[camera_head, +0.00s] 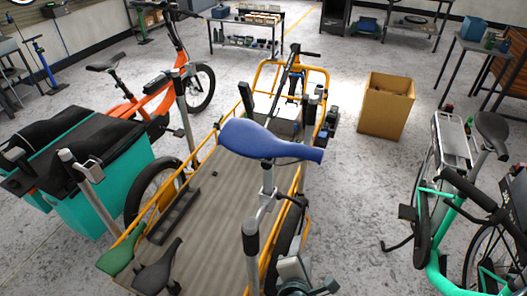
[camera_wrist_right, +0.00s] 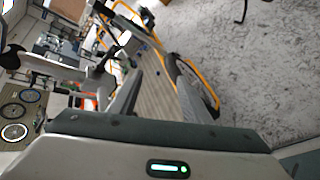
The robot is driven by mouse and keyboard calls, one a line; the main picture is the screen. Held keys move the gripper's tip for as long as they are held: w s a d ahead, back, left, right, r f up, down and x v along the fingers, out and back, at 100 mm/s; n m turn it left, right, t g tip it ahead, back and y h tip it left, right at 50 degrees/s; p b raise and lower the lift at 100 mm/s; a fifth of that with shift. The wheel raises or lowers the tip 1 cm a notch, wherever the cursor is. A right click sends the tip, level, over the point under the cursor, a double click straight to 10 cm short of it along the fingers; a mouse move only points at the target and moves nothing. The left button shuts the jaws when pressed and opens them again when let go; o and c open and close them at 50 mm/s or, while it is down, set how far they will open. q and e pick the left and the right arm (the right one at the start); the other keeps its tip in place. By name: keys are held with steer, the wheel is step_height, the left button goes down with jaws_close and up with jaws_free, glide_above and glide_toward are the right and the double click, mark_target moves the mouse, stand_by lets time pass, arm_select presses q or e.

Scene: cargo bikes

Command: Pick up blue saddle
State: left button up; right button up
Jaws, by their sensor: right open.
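The blue saddle (camera_head: 262,141) sits high in the middle of the head view, on top of a silver post. Its broad end points left and its narrow nose points right. My right gripper (camera_head: 300,272) is low in the head view, below the saddle and apart from it, partly cut off by the bottom edge. In the right wrist view its two grey fingers (camera_wrist_right: 160,90) stand apart with nothing between them. I cannot make out the blue saddle in that view. My left gripper is not in view.
The wooden cargo bed (camera_head: 205,205) has a yellow frame and upright posts (camera_head: 251,245). A green saddle (camera_head: 120,258) and a black saddle (camera_head: 160,270) lie at its lower left. A green bike (camera_head: 432,240) stands right. A cardboard box (camera_head: 386,105) stands behind; floor between is clear.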

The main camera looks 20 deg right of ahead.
steer(key=w+a+r+n+t+h, duration=0.1)
steer(key=w+a+r+n+t, duration=0.25)
steer(key=r+n, duration=0.25)
steer(key=n+t, duration=0.3)
steer(key=n, duration=0.4)
glide_toward(268, 177)
steer(key=s+a, duration=0.1)
steer(key=s, duration=0.1)
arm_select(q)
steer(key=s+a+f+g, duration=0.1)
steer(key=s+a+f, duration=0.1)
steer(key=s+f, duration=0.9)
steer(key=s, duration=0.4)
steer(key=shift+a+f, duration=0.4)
arm_select(e)
steer(key=shift+w+a+h, duration=0.15)
steer(key=shift+h, duration=0.15)
